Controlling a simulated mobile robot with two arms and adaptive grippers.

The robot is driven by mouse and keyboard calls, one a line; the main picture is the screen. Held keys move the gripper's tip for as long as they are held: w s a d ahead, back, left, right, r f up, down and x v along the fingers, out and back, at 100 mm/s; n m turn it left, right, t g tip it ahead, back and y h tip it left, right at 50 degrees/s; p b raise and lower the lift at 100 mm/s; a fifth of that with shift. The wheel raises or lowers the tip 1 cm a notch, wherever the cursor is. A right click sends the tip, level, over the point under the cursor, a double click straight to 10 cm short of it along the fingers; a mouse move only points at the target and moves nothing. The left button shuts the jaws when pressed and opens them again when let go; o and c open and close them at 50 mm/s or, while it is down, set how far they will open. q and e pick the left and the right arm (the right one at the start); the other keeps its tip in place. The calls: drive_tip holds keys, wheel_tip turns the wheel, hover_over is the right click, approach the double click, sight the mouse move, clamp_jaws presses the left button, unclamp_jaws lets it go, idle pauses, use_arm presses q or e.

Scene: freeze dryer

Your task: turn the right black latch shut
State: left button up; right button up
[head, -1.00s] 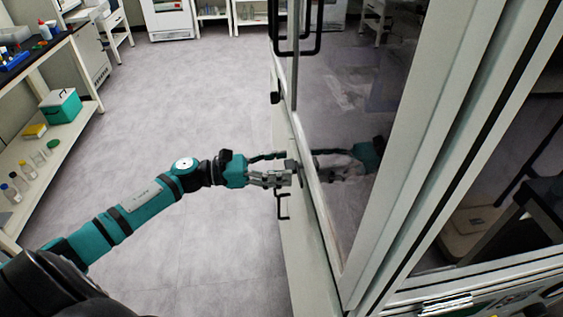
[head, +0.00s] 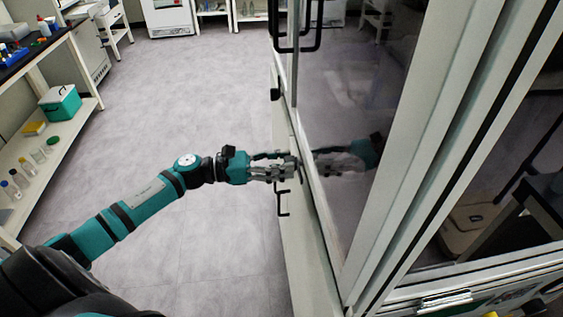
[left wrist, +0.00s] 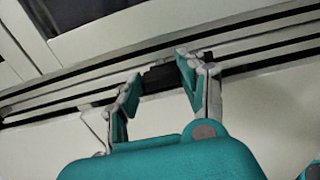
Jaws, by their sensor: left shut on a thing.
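My left gripper (head: 290,168) reaches from the left to the edge of the freeze dryer's door frame, low beside the glass. In the left wrist view the black latch (left wrist: 160,77) lies between the two fingers of the left gripper (left wrist: 157,84), which are shut on it. The latch sits on the pale frame with dark grooves running across. In the head view the fingers hide most of it, so its exact angle cannot be told there. My right gripper is not in view.
Black handles (head: 300,38) stick out on the freeze dryer front (head: 357,230) higher up, and a small one (head: 283,203) hangs just below my gripper. A shelf (head: 60,140) with a teal box (head: 60,103) stands at the left. The floor (head: 210,100) between is clear.

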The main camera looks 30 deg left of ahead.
use_arm(q)
drive_tip(key=shift+n, duration=0.3)
drive_tip(key=n, duration=0.7)
drive_tip(key=shift+w+a, duration=0.1)
drive_tip(key=n+p, duration=0.1)
drive_tip(key=n, duration=0.4)
drive_tip(key=n+p, duration=0.2)
drive_tip(key=n, duration=0.3)
drive_tip(key=shift+f, duration=0.15)
idle(0.3)
drive_tip(key=o, duration=1.2)
drive_tip(key=shift+c, duration=0.2)
drive_tip(key=shift+a, duration=0.1)
drive_tip(key=v, duration=1.2)
